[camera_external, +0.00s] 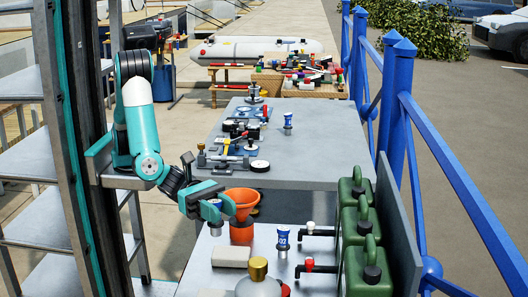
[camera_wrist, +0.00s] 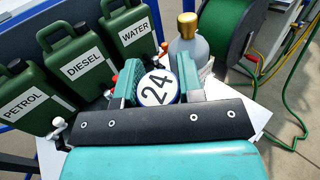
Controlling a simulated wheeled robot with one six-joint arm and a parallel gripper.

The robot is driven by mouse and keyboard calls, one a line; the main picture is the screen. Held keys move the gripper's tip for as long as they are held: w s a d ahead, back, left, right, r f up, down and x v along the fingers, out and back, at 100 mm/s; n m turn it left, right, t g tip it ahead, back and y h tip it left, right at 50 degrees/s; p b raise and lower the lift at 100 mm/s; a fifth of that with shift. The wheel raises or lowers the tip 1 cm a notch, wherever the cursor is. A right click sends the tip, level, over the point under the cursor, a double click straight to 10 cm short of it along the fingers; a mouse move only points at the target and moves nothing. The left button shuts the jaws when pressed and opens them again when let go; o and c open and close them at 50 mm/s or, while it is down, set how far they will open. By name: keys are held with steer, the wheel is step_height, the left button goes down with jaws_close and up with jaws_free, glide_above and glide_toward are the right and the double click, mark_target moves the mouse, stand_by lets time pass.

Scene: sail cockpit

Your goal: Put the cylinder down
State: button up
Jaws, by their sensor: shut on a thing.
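My gripper (camera_external: 212,210) is shut on a cylinder with a white top marked 24 and a blue rim. In the wrist view the cylinder (camera_wrist: 157,88) sits between the two fingers, its marked top facing the camera. In the external view my gripper is over the left part of the near, lower grey table (camera_external: 205,258), beside the orange funnel (camera_external: 242,197).
Another blue-and-white cylinder (camera_external: 283,240), marked 02, stands on the near table. Green jerrycans (camera_external: 362,272) with taps line its right side. A grey bottle with a gold cap (camera_external: 258,270) and a pale block (camera_external: 231,257) are in front. The higher table (camera_external: 315,165) behind holds several tools.

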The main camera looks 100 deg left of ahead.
step_height(320, 180, down, 15)
steer(key=b, duration=0.8)
steer(key=shift+r+b, duration=0.2)
steer(key=shift+b, duration=0.15)
steer(key=shift+r, duration=0.2)
steer(key=shift+f, duration=0.2)
steer(key=o, duration=1)
steer(key=shift+c, duration=0.2)
